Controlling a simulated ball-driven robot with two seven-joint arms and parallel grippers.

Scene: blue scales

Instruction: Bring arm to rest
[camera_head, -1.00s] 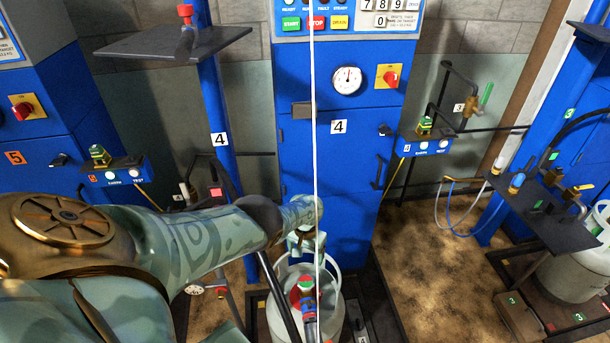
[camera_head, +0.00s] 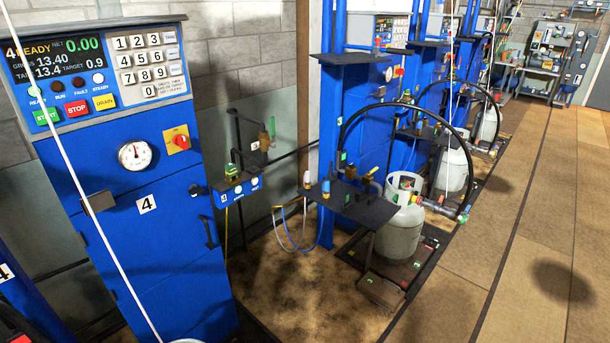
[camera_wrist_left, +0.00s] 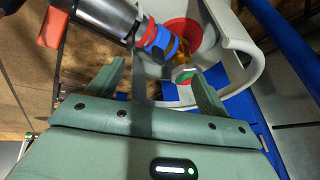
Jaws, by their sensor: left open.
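My left gripper (camera_wrist_left: 157,72) shows only in the left wrist view, with its two green fingers spread apart. A hose coupling with a blue ring (camera_wrist_left: 158,42) and an orange lever (camera_wrist_left: 52,27) lies just beyond the fingers. It meets the valve of a gas cylinder with a pale collar (camera_wrist_left: 238,45) and a red disc (camera_wrist_left: 184,34). Nothing is clearly held between the fingers; whether they touch the coupling cannot be told. My left arm is out of the head view. My right gripper is in neither view.
The blue station 4 cabinet (camera_head: 150,240) stands at left; its display (camera_head: 55,58) reads READY, net 0.00. A dark shelf (camera_head: 350,203) juts out beside a white cylinder (camera_head: 400,232) on a scale. More blue stations stand behind. The floor at right (camera_head: 510,235) is open.

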